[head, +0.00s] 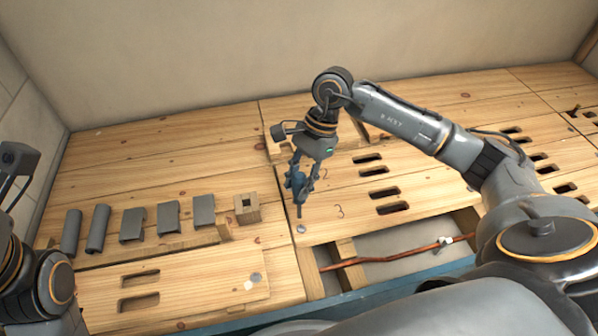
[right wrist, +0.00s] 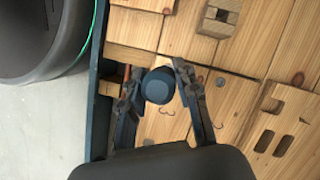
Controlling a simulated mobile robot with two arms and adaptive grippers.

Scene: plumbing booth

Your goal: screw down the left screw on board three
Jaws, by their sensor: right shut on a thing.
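My right gripper (head: 298,180) is shut on a blue screwdriver (head: 299,190), held upright with its shaft pointing down. The rounded blue handle of the screwdriver (right wrist: 157,87) shows between the fingers in the right wrist view. Board three (head: 365,212) carries a written 3 and has slots. The left screw (head: 300,229) is a small grey head near the left end of this board. The shaft's lower end is just above or at the screw; I cannot tell whether they touch. Part of my left arm shows at the left edge, but its gripper fingers do not.
A wooden block with a square hole (head: 247,208) and several grey pieces (head: 133,224) stand in a row at left. A loose slotted board (head: 185,283) lies in front of them. A copper pipe (head: 390,257) runs through the open gap in front of board three.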

